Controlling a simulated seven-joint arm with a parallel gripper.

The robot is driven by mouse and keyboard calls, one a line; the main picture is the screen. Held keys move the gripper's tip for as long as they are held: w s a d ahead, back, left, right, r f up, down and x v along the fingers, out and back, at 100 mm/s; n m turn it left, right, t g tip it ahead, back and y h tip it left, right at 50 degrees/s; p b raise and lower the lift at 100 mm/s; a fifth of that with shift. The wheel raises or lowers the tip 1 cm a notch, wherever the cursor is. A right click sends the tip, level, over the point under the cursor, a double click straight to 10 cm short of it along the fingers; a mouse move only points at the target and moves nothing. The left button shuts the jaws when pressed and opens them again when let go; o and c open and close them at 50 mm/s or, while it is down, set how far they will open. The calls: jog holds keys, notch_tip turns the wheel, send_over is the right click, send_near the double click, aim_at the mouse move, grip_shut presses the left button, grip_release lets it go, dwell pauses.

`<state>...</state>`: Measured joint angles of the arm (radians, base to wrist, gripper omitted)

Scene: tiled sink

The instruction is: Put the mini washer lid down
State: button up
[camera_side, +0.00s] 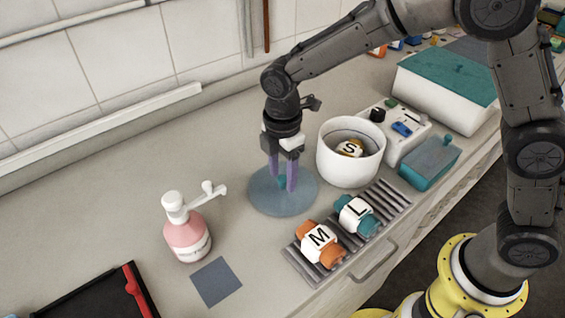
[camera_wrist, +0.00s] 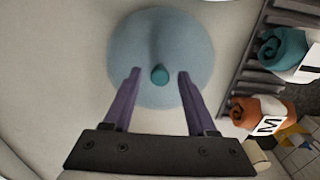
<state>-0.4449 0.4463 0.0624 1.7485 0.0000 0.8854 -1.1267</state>
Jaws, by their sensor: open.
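The washer lid is a translucent blue disc (camera_side: 262,198) with a small teal knob at its centre. It appears to lie flat on the counter, left of the white washer tub (camera_side: 350,168). The tub is open at the top and holds a bundle marked S (camera_side: 350,148). My gripper (camera_side: 283,186) points down over the lid, its purple fingers on either side of the knob. In the wrist view the lid (camera_wrist: 160,35) and teal knob (camera_wrist: 159,75) show between the open fingers (camera_wrist: 157,75), with gaps on both sides of the knob.
Rolled bundles marked M (camera_side: 320,243) and L (camera_side: 356,214) lie on a slatted rack (camera_side: 398,197) at the front. A pink pump bottle (camera_side: 187,235) stands to the left. A teal box (camera_side: 430,163) and the washer's control panel (camera_side: 405,130) stand right. The counter behind the lid is clear.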

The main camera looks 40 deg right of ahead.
aim_at(283, 178)
notch_tip(283, 178, up, 12)
jog(key=s+d+r+m+t, duration=0.1)
jog(key=s+d+r+m, duration=0.25)
jog(key=s+d, duration=0.2)
jog(key=s+d+r+m+t, duration=0.2)
jog(key=s+d+m, duration=0.2)
jog(key=d+m, duration=0.15)
jog(key=s+d+f+m+t, duration=0.1)
jog(key=s+d+m, duration=0.3)
jog(key=s, duration=0.2)
jog(key=s+d+f+m+t, duration=0.1)
jog(key=s+d+f+m, duration=0.1)
jog(key=s+m, duration=0.3)
jog(key=s+d, duration=0.1)
jog(key=s, duration=0.1)
jog(key=shift+s+d+f+t, duration=0.25)
jog(key=shift+s+d+t, duration=0.05)
jog(key=shift+d, duration=0.1)
